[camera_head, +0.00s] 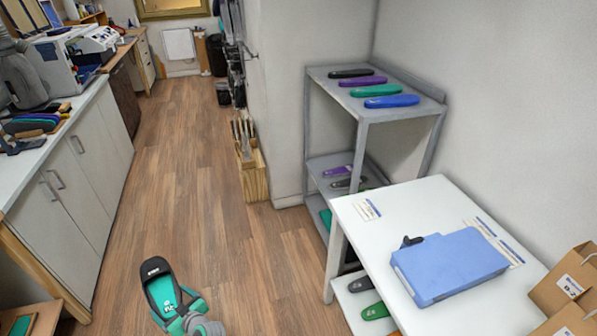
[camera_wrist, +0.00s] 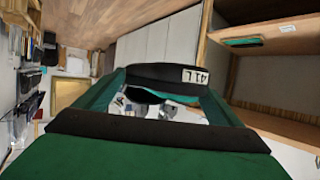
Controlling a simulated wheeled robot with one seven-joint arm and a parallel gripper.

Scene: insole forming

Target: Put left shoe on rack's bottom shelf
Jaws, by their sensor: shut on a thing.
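The left shoe (camera_head: 154,267), black and green with a teal inside, is at the bottom left of the head view, held above the floor. My gripper (camera_head: 186,316) is shut on its near end. The shoe fills much of the wrist view (camera_wrist: 160,150), where a white tag on its black band shows 41 L upside down. The grey rack (camera_head: 364,112) stands against the wall to the right of the shoe, well apart from it. Its bottom shelf (camera_head: 313,203) shows only at its left edge, with something teal on it; the rest is hidden. The fingertips are hidden in the wrist view.
A white table (camera_head: 362,228) with a blue box (camera_head: 452,262) stands in front of the rack and hides its lower part. Several insoles (camera_head: 378,90) lie on the rack's top shelf. White cabinets (camera_head: 75,185) line the left. The wooden floor between is clear.

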